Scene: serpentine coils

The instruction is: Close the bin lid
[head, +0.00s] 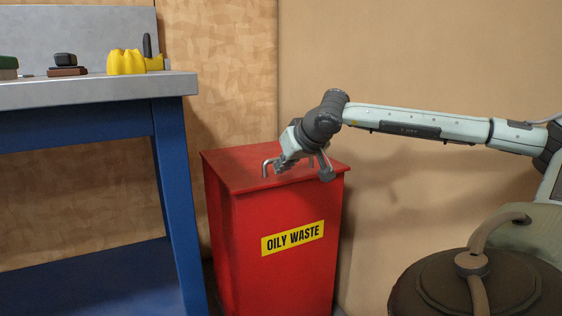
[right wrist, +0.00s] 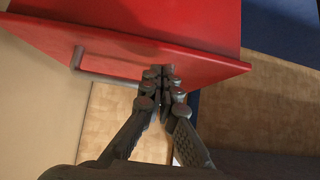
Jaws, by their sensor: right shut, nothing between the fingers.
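The red bin (head: 280,270) stands on the floor against the wall, with a yellow "OILY WASTE" label on its front. Its red lid (head: 232,165) lies flat across the top, with no visible gap at the front edge. A grey bar handle (head: 265,168) stands on the lid. My right gripper (head: 281,168) is low over the lid, beside the handle. In the right wrist view the fingers (right wrist: 163,75) are together and empty, near the lid's edge, with the handle (right wrist: 77,58) to their left. Whether the fingertips touch the lid is unclear. My left gripper is out of view.
A workbench (head: 140,91) with blue legs stands close on the bin's left. On it are a yellow object (head: 126,62) and a small dark block (head: 66,60). The wall is right behind the bin.

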